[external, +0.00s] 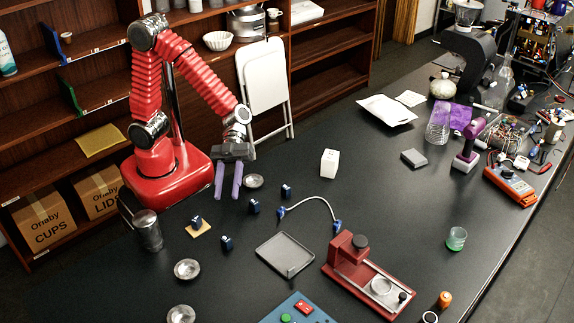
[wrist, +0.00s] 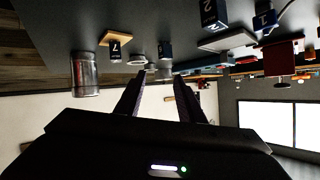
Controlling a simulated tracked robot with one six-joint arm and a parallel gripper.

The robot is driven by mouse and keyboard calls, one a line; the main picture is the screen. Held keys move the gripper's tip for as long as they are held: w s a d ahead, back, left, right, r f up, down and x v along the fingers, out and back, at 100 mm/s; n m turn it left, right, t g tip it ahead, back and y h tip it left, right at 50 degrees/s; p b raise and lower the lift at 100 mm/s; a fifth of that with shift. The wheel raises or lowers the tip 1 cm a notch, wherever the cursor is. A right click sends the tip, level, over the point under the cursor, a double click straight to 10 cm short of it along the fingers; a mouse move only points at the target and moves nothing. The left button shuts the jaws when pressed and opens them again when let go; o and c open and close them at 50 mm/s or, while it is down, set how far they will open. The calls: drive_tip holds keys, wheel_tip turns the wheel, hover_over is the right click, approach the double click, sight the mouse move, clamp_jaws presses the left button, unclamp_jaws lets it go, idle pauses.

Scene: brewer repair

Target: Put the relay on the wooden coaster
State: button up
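The wooden coaster (external: 207,233) lies on the black table at the lower left, with a small dark-blue block (external: 197,221) standing on it. The wrist view, which is upside down, shows the coaster (wrist: 104,41) and that block (wrist: 115,50) with a white "7"-like mark. Similar blue blocks stand on the bare table: one (external: 227,242), one (external: 254,205) and one (external: 286,190).
A metal cup (external: 148,232) stands left of the coaster, with small metal bowls (external: 187,269) below it. A grey tray (external: 285,255), a cable (external: 318,200) and a red fixture (external: 365,272) lie right of the blocks. A white box (external: 329,163) stands farther back. The table's middle has free room.

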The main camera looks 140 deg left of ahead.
drive_tip(key=w+a+r+n+t+y, duration=0.3)
drive_tip(key=w+a+r+t+y, duration=0.15)
drive_tip(key=r+y, duration=0.2)
drive_tip(key=s+a+r+n+y, duration=0.5)
drive_tip(key=n+y, duration=0.1)
drive_tip(key=s+d+f+n+g+h, duration=0.1)
drive_tip(key=s+d+f+g, duration=0.2)
drive_tip(key=s, duration=0.7)
drive_tip(key=s+d+f+n+g+h, duration=0.1)
drive_tip(key=s+d+f+n+g, duration=0.1)
drive_tip(key=s+d, duration=0.5)
drive_tip(key=s+f+g, duration=0.1)
drive_tip(key=s+g, duration=0.1)
drive_tip(key=s, duration=0.1)
drive_tip(key=shift+s+h, duration=0.2)
drive_tip(key=shift+h, duration=0.15)
